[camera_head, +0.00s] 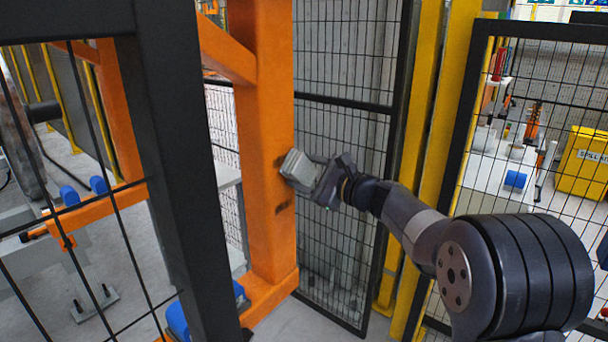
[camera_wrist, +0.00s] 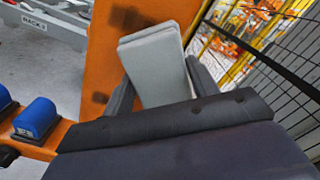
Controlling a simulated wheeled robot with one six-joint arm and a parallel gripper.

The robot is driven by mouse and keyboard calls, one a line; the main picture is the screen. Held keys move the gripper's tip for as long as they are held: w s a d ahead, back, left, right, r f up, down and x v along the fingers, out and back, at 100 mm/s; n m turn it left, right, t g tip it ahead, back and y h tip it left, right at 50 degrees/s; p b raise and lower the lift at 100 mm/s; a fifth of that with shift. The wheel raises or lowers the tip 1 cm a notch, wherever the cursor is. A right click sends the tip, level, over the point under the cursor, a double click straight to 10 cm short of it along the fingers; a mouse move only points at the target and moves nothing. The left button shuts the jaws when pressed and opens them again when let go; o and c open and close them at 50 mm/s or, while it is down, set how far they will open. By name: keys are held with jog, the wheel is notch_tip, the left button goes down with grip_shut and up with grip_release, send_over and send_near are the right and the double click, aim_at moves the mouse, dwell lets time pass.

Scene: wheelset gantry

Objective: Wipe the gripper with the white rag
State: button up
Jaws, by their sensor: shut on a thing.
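A pale grey-white folded rag (camera_head: 299,168) is held in my gripper (camera_head: 320,180), beside an orange upright post (camera_head: 265,110). In the wrist view the rag (camera_wrist: 156,62) stands out between the two dark fingers of my gripper (camera_wrist: 162,90), with the orange post (camera_wrist: 95,70) behind it. The rag looks very close to the post; I cannot tell whether it touches. Dark smudges (camera_head: 284,208) mark the post below the rag, and another smudge shows in the wrist view (camera_wrist: 130,18). No other gripper is clearly seen.
A black-framed mesh fence (camera_head: 345,180) stands behind my gripper, next to a yellow post (camera_head: 425,130). A thick black frame post (camera_head: 170,140) is at left. Blue rollers (camera_head: 70,195) sit on an orange beam at left. A yellow bin (camera_head: 583,165) is beyond the right fence.

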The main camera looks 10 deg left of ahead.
aim_at(269, 174)
jog(key=shift+a+r+p, duration=0.1)
jog(key=shift+r+p, duration=0.25)
jog(key=shift+r, duration=0.6)
jog(key=shift+s+a+f+b, duration=0.1)
jog(key=shift+s+a+b, duration=0.15)
jog(key=shift+s+b, duration=0.2)
jog(key=shift+s+a+f+b, duration=0.1)
jog(key=shift+s+a+b, duration=0.1)
jog(key=shift+s+b, duration=0.15)
jog(key=shift+s+a+r+b, duration=0.1)
jog(key=shift+s+a+b, duration=0.4)
jog(key=shift+s, duration=0.4)
jog(key=shift+s+a+f+b, duration=0.1)
jog(key=shift+s+a+b, duration=0.45)
jog(key=shift+s, duration=0.4)
jog(key=shift+s+a+r+b, duration=0.1)
jog(key=shift+s+a+b, duration=0.4)
jog(key=shift+s, duration=0.4)
jog(key=shift+d, duration=0.1)
jog(key=shift+s+d, duration=0.2)
jog(key=shift+d, duration=0.3)
jog(key=shift+b+v, duration=0.8)
jog(key=shift+v, duration=1.65)
